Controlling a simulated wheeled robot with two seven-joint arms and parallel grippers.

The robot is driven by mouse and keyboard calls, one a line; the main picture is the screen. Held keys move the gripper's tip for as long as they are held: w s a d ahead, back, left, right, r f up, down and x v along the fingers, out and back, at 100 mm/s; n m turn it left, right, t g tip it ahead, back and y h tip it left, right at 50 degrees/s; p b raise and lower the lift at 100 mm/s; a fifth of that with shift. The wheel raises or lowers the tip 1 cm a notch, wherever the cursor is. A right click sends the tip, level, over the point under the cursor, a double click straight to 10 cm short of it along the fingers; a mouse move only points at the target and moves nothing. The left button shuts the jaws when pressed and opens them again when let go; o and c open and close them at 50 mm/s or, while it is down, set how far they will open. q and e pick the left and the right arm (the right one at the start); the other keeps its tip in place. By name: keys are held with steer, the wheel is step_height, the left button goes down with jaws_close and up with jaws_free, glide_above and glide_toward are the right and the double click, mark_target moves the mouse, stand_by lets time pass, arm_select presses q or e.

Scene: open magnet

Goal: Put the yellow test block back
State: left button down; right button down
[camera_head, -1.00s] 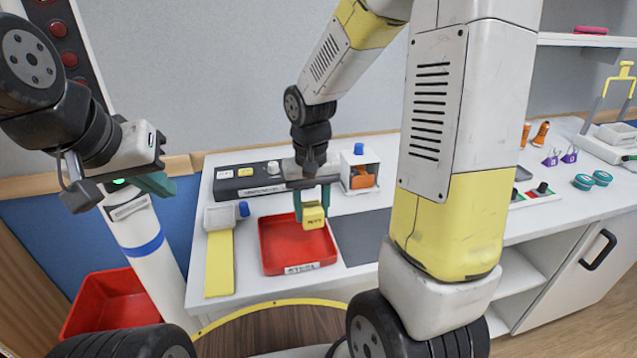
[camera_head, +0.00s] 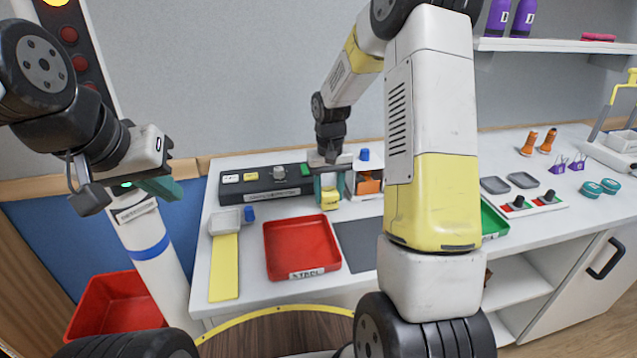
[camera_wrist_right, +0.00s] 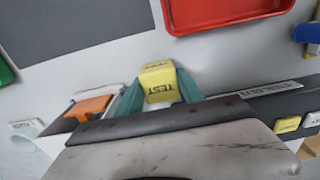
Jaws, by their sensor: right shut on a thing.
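The yellow test block (camera_head: 330,199), lettered TEST, is between the teal fingers of my right gripper (camera_head: 328,192), which is shut on it. It is beyond the back right corner of the red tray (camera_head: 302,247), near the white box with the orange piece. In the right wrist view the block (camera_wrist_right: 158,84) shows its lettering, with teal fingers on both sides. Whether it touches the bench is unclear. My left gripper (camera_head: 125,190) hangs at the left, away from the bench; its jaw gap is hard to make out.
A dark control box (camera_head: 264,187) with several buttons stands at the back of the bench. A white box with an orange piece (camera_head: 368,184) is right of the block. A dark grey mat (camera_head: 358,243) lies right of the red tray. A green tray (camera_head: 494,218) is partly behind my right arm.

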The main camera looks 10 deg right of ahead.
mark_target(329, 191)
steer(key=shift+f, duration=0.3)
steer(key=c, duration=0.8)
jaws_free()
steer(key=shift+o, duration=0.2)
step_height(329, 191, up, 11)
steer(key=shift+r, duration=0.1)
steer(key=s+r+t+y, duration=0.1)
steer(key=s+r+t, duration=0.2)
steer(key=s+r, duration=0.85)
steer(key=s+a+t+y, duration=0.1)
steer(key=s+a+t, duration=0.1)
steer(key=s, duration=1)
steer(key=shift+s+t, duration=0.4)
steer(key=shift+t, duration=0.2)
